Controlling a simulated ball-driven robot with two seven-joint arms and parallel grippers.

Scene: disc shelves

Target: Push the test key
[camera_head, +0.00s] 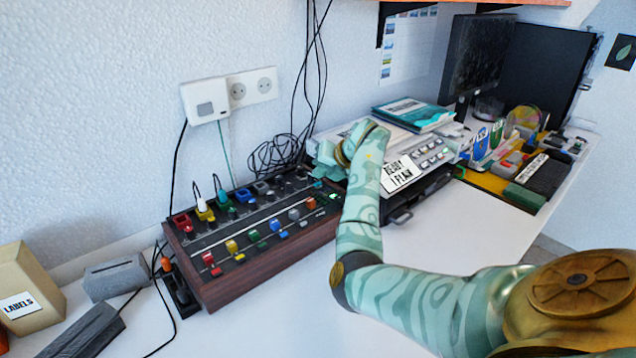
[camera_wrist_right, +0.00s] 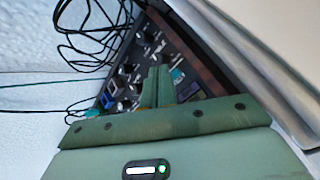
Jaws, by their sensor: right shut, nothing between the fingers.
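A wood-sided console (camera_head: 262,262) with rows of coloured keys stands on the desk against the wall. It also shows in the right wrist view (camera_wrist_right: 205,72). No label is legible on it, so I cannot tell which key is the test key. My right gripper (camera_head: 325,170) is over the console's far right end, partly hidden by its own wrist. In the right wrist view its green fingers (camera_wrist_right: 158,70) are together and empty, pointing at the keys. A teal key (camera_wrist_right: 177,74) shows just right of the fingertips; I cannot tell whether they touch anything. My left gripper is not in view.
A grey device with a READY FLAW label (camera_head: 398,172) and books (camera_head: 413,112) stands right of the console. Black cables (camera_head: 275,155) hang behind it. A LABELS box (camera_head: 25,290) and grey block (camera_head: 115,276) are left. The desk front (camera_head: 440,235) is clear.

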